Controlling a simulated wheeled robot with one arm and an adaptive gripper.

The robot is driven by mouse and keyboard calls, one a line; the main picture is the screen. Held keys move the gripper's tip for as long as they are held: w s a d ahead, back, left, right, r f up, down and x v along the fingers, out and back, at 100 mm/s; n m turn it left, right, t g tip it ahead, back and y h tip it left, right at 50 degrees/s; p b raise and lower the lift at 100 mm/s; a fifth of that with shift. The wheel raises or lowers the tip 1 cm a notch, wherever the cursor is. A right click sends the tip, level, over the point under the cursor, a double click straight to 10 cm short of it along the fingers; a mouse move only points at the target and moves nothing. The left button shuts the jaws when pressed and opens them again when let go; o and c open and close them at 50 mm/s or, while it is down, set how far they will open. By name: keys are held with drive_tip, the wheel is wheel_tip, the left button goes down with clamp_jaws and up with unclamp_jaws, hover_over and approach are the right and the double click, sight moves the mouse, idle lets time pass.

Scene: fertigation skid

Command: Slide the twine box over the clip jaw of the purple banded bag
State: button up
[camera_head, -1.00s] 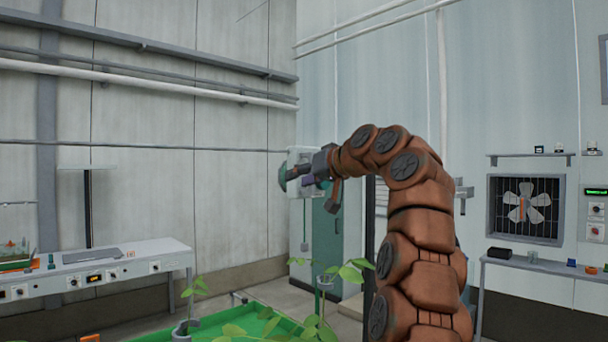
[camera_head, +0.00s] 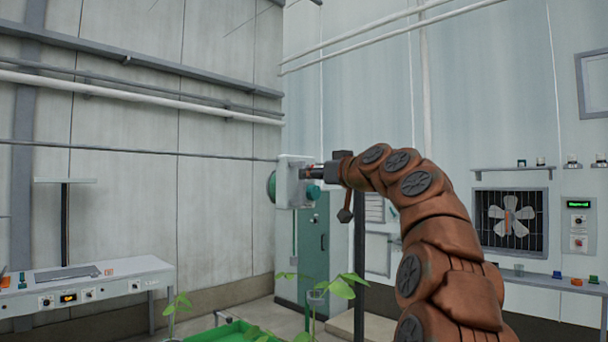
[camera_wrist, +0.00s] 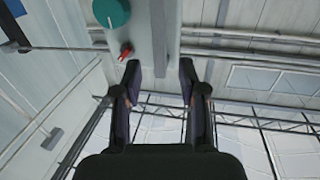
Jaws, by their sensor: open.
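I cannot make out the twine box, the purple banded bag or its clip jaw in either current view. My gripper (camera_head: 312,171) is raised at the end of my brown arm, overlapping a pale grey control box (camera_head: 284,190) in the head view. In the wrist view my gripper (camera_wrist: 160,78) has its two dark fingers apart, with nothing held between them. Beyond the fingertips is a grey housing (camera_wrist: 154,30) with a green knob (camera_wrist: 111,12) and a small red part (camera_wrist: 125,51).
A green cabinet (camera_head: 313,255) stands behind, below the control box. A white bench (camera_head: 90,283) with switches is at the left. Leafy plants (camera_head: 335,288) and a green tray (camera_head: 225,333) are low in front. A fan (camera_head: 511,219) is on the right wall.

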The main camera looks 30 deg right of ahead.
sight(302, 200)
drive_tip(key=w+p, duration=0.1)
drive_tip(key=w, duration=0.5)
drive_tip(key=shift+a+p, duration=0.1)
drive_tip(key=shift+p, duration=0.3)
drive_tip(key=shift+s, duration=0.1)
clamp_jaws()
